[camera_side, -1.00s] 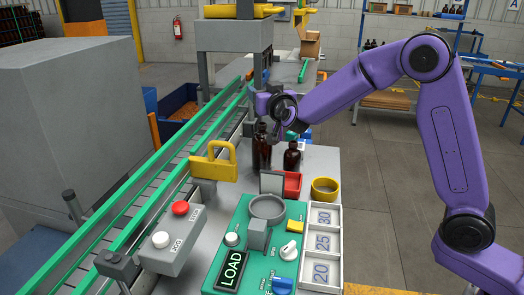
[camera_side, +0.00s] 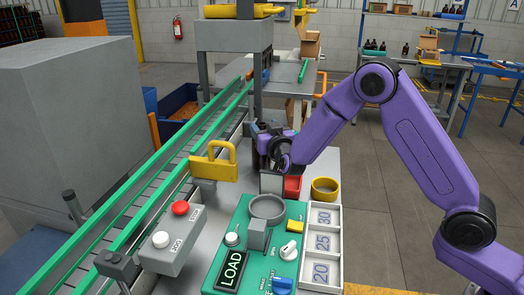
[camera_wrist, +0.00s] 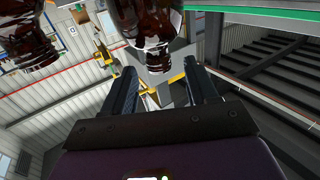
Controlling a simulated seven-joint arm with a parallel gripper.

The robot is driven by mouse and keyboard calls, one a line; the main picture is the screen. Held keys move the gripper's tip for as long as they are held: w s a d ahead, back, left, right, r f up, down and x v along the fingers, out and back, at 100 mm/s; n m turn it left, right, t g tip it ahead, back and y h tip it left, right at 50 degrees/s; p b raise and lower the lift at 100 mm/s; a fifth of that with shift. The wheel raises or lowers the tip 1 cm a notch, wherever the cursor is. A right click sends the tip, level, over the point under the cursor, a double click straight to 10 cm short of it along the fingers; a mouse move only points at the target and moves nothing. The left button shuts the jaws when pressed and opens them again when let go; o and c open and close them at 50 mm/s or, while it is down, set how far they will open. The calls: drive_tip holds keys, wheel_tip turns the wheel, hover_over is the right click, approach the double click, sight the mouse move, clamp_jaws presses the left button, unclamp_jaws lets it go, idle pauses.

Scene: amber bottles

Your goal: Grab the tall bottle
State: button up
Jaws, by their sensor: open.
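The tall bottle (camera_wrist: 148,22), dark amber glass, fills the upper middle of the wrist view, its neck pointing down in that picture. It lies just ahead of and between the two fingers of my gripper (camera_wrist: 160,66), which are apart with nothing clamped. A second, shorter amber bottle (camera_wrist: 30,38) is at the upper left of the wrist view, outside the fingers. I cannot tell whether the fingers touch the tall bottle.
A red bin (camera_side: 293,186) and a yellow ring (camera_side: 325,188) are just in front of my gripper. A yellow padlock-shaped block (camera_side: 213,163) and the green-railed conveyor (camera_side: 150,172) are to the left. The green control panel (camera_side: 262,250) is nearer the camera.

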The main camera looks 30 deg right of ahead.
sight(260, 124)
drive_tip(key=shift+f, duration=0.45)
drive_tip(key=shift+w+d+f, duration=0.1)
drive_tip(key=shift+w, duration=0.2)
drive_tip(key=shift+x, duration=2.15)
drive_tip(key=shift+c, duration=0.3)
clamp_jaws()
